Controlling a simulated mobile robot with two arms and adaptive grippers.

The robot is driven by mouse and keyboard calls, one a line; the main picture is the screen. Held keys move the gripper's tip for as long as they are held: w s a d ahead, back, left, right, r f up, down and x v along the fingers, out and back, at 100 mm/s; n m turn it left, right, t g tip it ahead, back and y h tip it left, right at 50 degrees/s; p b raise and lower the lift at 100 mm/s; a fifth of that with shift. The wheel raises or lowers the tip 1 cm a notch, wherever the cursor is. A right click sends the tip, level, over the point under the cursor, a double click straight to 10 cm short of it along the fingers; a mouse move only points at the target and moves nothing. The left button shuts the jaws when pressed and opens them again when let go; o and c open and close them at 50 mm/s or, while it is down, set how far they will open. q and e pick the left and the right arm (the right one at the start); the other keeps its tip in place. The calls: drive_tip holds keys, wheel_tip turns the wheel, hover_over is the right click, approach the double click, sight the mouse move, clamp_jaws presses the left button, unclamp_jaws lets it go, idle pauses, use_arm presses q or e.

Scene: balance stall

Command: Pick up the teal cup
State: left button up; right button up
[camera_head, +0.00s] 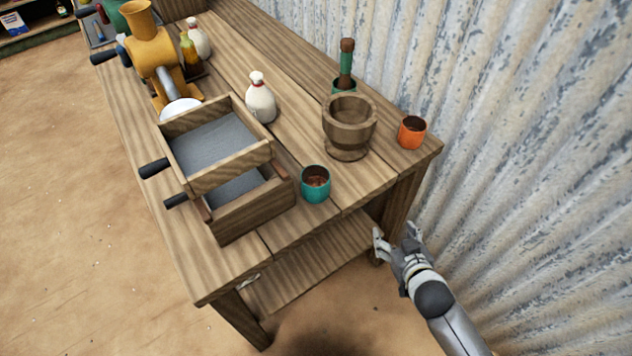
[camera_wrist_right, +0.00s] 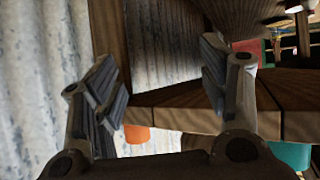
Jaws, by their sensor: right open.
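The teal cup (camera_head: 315,186) stands upright near the front edge of the wooden table, with something brown inside. Part of it shows at the lower right of the right wrist view (camera_wrist_right: 291,155). My right gripper (camera_head: 396,240) is open and empty, off the table's near right edge and apart from the cup. In the right wrist view its two fingers (camera_wrist_right: 160,90) stand wide apart with nothing between them but the background. My left gripper is not in view.
A white bottle (camera_head: 260,98) and a yellow grinder (camera_head: 150,55) stand farther back. A corrugated wall (camera_head: 520,120) rises at right.

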drive_tip(key=w+a+r+n+t+y, duration=0.1)
drive_tip(key=w+a+r+t+y, duration=0.15)
drive_tip(key=r, duration=0.75)
drive_tip(key=n+g+y, duration=0.4)
drive_tip(key=n+y, duration=0.4)
drive_tip(key=y, duration=0.3)
approach(327, 188)
drive_tip(key=x, duration=0.7)
drive_tip(key=shift+a+f+p, duration=0.2)
drive_tip(key=shift+p, duration=0.15)
drive_tip(key=x, duration=0.4)
drive_tip(key=shift+w+a+r+p, duration=0.15)
drive_tip(key=shift+w+p, duration=0.2)
drive_tip(key=shift+w+a, duration=0.3)
drive_tip(key=shift+a, duration=0.15)
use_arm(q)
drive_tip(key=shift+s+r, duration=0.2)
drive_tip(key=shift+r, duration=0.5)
use_arm(e)
drive_tip(key=shift+d, duration=0.1)
